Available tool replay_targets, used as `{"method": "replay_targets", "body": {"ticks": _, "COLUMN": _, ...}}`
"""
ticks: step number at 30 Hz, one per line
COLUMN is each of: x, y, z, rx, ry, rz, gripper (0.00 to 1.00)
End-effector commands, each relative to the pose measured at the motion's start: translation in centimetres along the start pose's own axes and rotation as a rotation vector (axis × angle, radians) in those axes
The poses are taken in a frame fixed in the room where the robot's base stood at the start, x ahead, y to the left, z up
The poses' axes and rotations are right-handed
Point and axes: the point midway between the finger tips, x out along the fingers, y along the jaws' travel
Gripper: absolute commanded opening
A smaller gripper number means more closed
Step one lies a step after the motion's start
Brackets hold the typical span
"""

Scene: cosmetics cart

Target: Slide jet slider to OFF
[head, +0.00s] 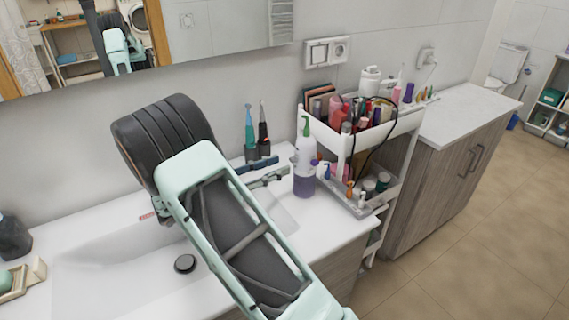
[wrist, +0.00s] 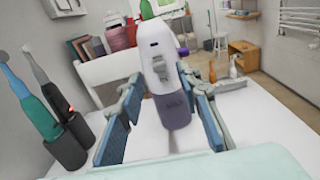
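A white handheld device with a purple lower tank (head: 305,162) stands upright on the washbasin counter, left of the cart. It has a green tip on top in the head view. In the wrist view the device (wrist: 158,52) fills the middle, with a small dark mark and a pale oval feature on its near face. Which of these is the jet slider, and its position, I cannot tell. My gripper (head: 283,165) is open, its blue-padded fingers pointing at the device. In the wrist view the gripper (wrist: 162,84) has a finger on each side of the device; contact is unclear.
Two electric toothbrushes, teal (head: 249,130) and black (head: 263,132), stand in dark holders near the wall. The white cart (head: 400,130), full of cosmetics, stands right of the device. The basin (head: 95,265) lies under my arm.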

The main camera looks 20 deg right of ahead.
Motion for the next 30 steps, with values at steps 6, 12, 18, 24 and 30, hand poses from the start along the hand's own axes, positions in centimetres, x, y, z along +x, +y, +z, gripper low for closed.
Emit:
{"method": "replay_targets", "body": {"ticks": 6, "x": -4.9, "y": 0.1, "z": -0.1, "rx": 0.000, "ry": 0.001, "rz": 0.003, "gripper": 0.32}}
{"method": "replay_targets", "body": {"ticks": 12, "x": -7.6, "y": 0.1, "z": 0.0, "rx": 0.001, "ry": 0.001, "rz": 0.001, "gripper": 0.32}}
{"method": "replay_targets", "body": {"ticks": 18, "x": -8.4, "y": 0.0, "z": 0.0, "rx": 0.000, "ry": 0.000, "rz": 0.000, "gripper": 0.32}}
{"method": "replay_targets", "body": {"ticks": 24, "x": -8.4, "y": 0.0, "z": 0.0, "rx": 0.000, "ry": 0.001, "rz": 0.000, "gripper": 0.32}}
{"method": "replay_targets", "body": {"ticks": 30, "x": -8.3, "y": 0.0, "z": 0.0, "rx": 0.008, "ry": 0.012, "rz": -0.003, "gripper": 0.32}}
